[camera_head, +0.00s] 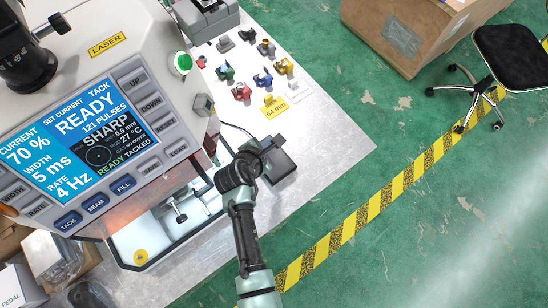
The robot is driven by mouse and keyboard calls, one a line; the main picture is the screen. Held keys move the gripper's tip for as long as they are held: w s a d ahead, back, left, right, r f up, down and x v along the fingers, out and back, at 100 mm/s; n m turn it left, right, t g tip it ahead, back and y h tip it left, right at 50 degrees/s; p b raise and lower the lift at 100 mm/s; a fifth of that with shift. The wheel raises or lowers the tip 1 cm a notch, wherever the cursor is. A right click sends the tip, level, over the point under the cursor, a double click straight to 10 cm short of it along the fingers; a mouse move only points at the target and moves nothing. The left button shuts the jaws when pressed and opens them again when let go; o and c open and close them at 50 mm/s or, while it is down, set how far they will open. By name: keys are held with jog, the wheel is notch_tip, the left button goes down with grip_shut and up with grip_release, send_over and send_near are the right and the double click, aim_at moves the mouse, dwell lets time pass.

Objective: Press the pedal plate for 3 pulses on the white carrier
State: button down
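My arm reaches up from the bottom edge, and my gripper (262,148) is beside or over a dark plate-like block, apparently the pedal plate (280,166), on the table. The gripper's fingers are too small and dark to tell open from shut, or touching from apart. A thin black cable runs from the machine side toward the block. The laser machine's screen (82,130) reads READY, 121 PULSES, 70 %, 5 ms, 4 Hz and READY TACKED. A small metal fixture (180,210) stands in the pale work bay below the panel. I cannot make out which piece is the white carrier.
Several small coloured and grey clamp-like pieces (240,91) stand on the table behind my gripper, near a yellow 64 mm tag (274,106). A green button (183,63) is on the machine's side. The table's right part is bare. A cardboard box (400,35) and chair (512,55) stand beyond.

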jog(key=shift+f, duration=0.1)
jog(key=b, duration=0.7)
send_over(274, 160)
jog(key=s+a, duration=0.1)
notch_tip(274, 160, down, 8)
jog(key=shift+r, duration=0.25)
jog(key=shift+s+f+b, duration=0.1)
jog(key=shift+f+b, duration=0.3)
jog(key=shift+f, duration=0.15)
jog(key=shift+f, duration=0.1)
dwell(0.7)
jog(key=shift+d+f, duration=0.1)
jog(key=shift+f, duration=0.2)
jog(key=shift+s+f+b, duration=0.15)
jog(key=shift+f+b, duration=0.45)
jog(key=shift+f, duration=0.15)
dwell(0.9)
jog(key=shift+r, duration=0.1)
jog(key=shift+r+p, duration=0.95)
jog(key=shift+p, duration=0.1)
jog(key=shift+r, duration=0.15)
